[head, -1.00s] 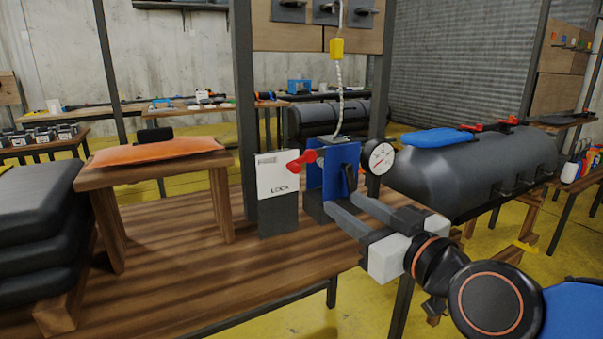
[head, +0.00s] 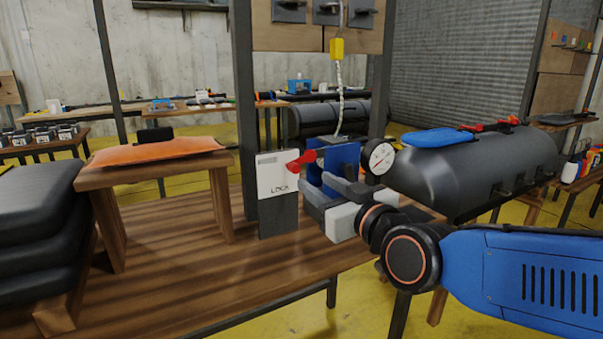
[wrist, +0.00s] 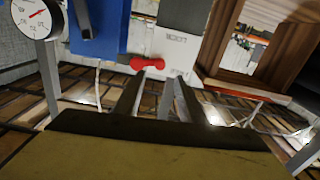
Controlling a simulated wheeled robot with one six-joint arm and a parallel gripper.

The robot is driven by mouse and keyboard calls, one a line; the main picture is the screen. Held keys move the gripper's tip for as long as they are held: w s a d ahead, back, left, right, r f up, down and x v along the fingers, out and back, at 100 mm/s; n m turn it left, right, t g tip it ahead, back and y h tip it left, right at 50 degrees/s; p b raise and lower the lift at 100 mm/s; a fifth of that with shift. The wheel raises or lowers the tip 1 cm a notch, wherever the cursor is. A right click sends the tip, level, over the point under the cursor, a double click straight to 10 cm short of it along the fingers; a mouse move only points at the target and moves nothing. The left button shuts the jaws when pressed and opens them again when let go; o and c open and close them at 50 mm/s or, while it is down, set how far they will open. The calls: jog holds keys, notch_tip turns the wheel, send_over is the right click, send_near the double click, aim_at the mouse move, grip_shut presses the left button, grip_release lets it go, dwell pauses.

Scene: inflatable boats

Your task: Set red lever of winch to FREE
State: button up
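The winch has a blue body (head: 341,158) and stands on the wooden bench. Its red lever (head: 301,161) points left in the head view, over the edge of a white plate (head: 277,176) marked LOCK. In the wrist view the red lever (wrist: 148,64) lies just beyond my fingertips, against the white plate (wrist: 172,45), whose LOCK text appears upside down. My gripper (head: 318,186) is open and empty, close in front of the winch and partly covering its body. Both fingers (wrist: 158,84) show apart in the wrist view, with the lever not between them. No FREE mark is readable.
A round dial gauge (head: 378,157) sits right of the winch, close to my gripper. A rope with a yellow block (head: 337,47) hangs above. A small wooden stand with an orange cushion (head: 157,152) is at left. The front of the bench (head: 200,290) is clear.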

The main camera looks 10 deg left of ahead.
aim_at(297, 169)
jog(key=shift+x, duration=3.9)
